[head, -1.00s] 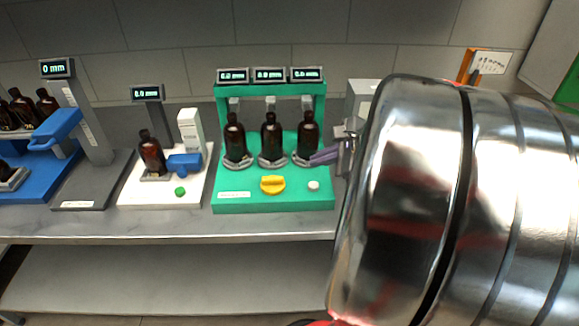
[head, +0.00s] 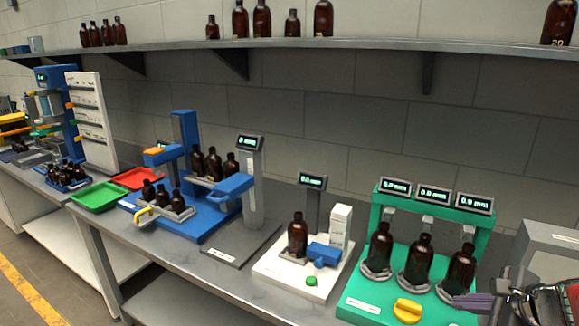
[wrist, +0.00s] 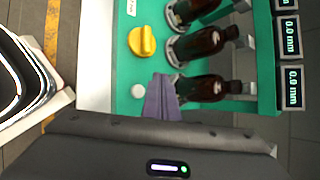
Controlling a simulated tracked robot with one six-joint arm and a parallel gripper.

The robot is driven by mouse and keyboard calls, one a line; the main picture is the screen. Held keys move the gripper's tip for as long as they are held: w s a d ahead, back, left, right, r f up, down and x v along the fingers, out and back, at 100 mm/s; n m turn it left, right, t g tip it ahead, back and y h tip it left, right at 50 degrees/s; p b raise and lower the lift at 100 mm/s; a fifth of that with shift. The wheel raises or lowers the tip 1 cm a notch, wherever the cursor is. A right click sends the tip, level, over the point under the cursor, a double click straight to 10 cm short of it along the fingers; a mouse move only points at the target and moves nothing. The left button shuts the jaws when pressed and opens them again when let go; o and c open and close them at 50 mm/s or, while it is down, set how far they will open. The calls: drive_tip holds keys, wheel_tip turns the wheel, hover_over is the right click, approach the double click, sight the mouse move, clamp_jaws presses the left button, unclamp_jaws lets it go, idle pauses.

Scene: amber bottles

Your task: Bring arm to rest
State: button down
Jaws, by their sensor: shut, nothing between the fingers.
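My gripper (head: 474,303) is at the lower right of the head view, its purple fingers beside the rightmost bottle on the green station. In the wrist view the purple fingers (wrist: 163,98) are together and empty, over the green base close to the nearest bottle (wrist: 205,88). I cannot tell whether they touch it. The green station (head: 360,292) holds three amber bottles in a row, each upright on a grey holder under a display. A yellow knob (head: 407,310) is on its front. Most of my arm is out of the head view.
A white station (head: 275,273) with one bottle (head: 297,236) stands left of the green one. Further left are a grey stand (head: 250,190), a blue station (head: 190,226) with several bottles, and red (head: 137,178) and green (head: 97,196) trays. A shelf (head: 330,43) with bottles runs above.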

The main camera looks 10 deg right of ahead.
drive_tip(key=s+a+r+n+g, duration=0.1)
drive_tip(key=s+a+n, duration=0.2)
drive_tip(key=a+n, duration=0.5)
drive_tip(key=s+a+n+g+h, duration=0.1)
drive_tip(key=s+a+n, duration=0.2)
drive_tip(key=a+n, duration=0.5)
drive_tip(key=s+a+r+n+g, duration=0.1)
drive_tip(key=s+a+n, duration=0.2)
drive_tip(key=a+n, duration=0.5)
drive_tip(key=shift+a+r+n, duration=0.3)
drive_tip(key=shift+a+r, duration=0.05)
drive_tip(key=shift+a, duration=0.7)
drive_tip(key=shift+d, duration=0.15)
